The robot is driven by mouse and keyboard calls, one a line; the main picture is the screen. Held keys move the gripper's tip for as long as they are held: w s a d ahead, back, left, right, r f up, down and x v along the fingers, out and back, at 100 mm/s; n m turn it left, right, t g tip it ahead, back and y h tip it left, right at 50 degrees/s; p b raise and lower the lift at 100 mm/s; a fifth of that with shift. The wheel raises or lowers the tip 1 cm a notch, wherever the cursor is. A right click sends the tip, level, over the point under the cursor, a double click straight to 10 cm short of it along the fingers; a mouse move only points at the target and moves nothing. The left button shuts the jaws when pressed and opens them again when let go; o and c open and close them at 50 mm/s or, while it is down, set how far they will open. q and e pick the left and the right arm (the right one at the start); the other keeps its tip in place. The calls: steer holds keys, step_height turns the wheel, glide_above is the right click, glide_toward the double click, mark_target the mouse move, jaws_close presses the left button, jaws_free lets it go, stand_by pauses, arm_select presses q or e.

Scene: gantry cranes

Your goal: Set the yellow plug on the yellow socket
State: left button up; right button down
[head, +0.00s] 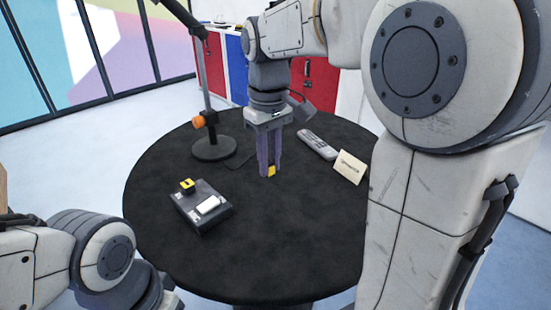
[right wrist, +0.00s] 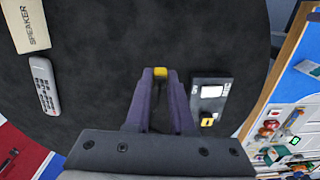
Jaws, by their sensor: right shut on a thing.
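My right gripper (head: 269,165) points down over the round black table and is shut on the yellow plug (head: 271,171), which shows between the fingertips. In the right wrist view the plug (right wrist: 160,72) sits at the ends of the purple fingers (right wrist: 159,76). I cannot tell whether it touches the table. The yellow socket (head: 187,185) is on the far left part of a dark box (head: 190,211), to the left of the gripper and apart from it. It also shows in the right wrist view (right wrist: 207,122). My left gripper is out of view; only part of that arm shows.
A white piece (head: 210,204) sits on the same box. A lamp stand (head: 213,149) with an orange knob is at the back left. A grey remote (head: 317,144) and a "SPEAKER" card (head: 350,167) lie to the right. The table front (head: 270,260) is clear.

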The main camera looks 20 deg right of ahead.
steer(key=w+a+p, duration=0.4)
steer(key=a, duration=0.3)
steer(key=w+a+p, duration=0.4)
steer(key=w+a, duration=0.1)
steer(key=a, duration=0.3)
steer(key=shift+w+a+f, duration=0.15)
steer(key=shift+w+f, duration=0.15)
steer(key=shift+f, duration=0.05)
stand_by(2.7)
stand_by(0.6)
steer(key=shift+w+a+f+p, duration=0.45)
steer(key=shift+w+p, duration=0.15)
stand_by(0.5)
steer(key=shift+f, duration=0.8)
stand_by(0.9)
